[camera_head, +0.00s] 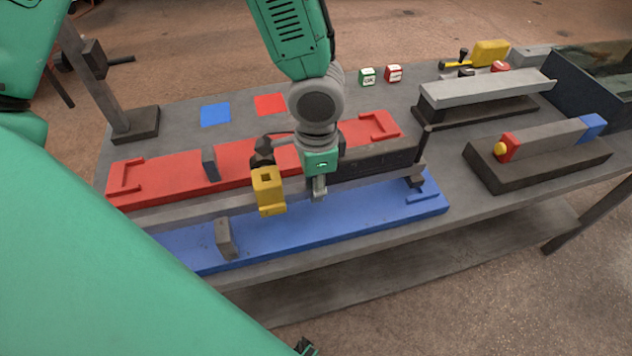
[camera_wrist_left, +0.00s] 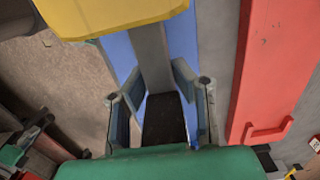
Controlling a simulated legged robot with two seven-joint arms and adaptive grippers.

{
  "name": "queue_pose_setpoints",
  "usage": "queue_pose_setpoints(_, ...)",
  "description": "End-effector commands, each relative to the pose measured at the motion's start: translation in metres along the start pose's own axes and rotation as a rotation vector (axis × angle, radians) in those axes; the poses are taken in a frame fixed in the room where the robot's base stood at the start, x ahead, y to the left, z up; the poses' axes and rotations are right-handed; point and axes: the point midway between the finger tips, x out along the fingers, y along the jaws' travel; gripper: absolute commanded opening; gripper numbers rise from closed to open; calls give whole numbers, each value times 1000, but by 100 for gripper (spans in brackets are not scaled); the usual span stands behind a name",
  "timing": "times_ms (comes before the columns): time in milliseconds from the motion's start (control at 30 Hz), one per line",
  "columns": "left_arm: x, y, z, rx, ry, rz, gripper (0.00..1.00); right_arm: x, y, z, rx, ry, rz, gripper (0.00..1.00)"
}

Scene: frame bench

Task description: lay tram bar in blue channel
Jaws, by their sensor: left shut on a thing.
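The long tram bar (camera_head: 200,207) is grey at its left part and dark at its right part, with a yellow block (camera_head: 268,190) on it. My left gripper (camera_head: 318,185) is shut on the bar right of the yellow block. In the left wrist view the bar (camera_wrist_left: 150,55) runs between the two fingers of my left gripper (camera_wrist_left: 163,108). Blue shows on both sides of it there, so it appears to be above the blue channel (camera_head: 330,218). I cannot tell its exact height.
A red channel (camera_head: 180,178) lies behind the blue one. A grey upright (camera_head: 225,238) stands at the blue channel's left part. A raised grey rail (camera_head: 490,88) and a block with red and blue ends (camera_head: 548,140) stand to the right. Blue and red squares lie at the back.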

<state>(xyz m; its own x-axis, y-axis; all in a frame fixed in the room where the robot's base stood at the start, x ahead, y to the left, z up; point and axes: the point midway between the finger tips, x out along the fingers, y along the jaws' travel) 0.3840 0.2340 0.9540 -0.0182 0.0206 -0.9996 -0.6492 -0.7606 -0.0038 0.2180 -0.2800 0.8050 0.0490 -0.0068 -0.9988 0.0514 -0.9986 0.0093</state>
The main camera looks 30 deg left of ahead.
Motion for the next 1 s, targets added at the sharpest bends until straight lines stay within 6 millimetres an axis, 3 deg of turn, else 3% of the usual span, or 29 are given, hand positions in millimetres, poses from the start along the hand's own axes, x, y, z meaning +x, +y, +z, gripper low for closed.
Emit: queue_pose_setpoints(1000,22,0,-1,1,1,-1,0,15,0,1,0,0,0,0)
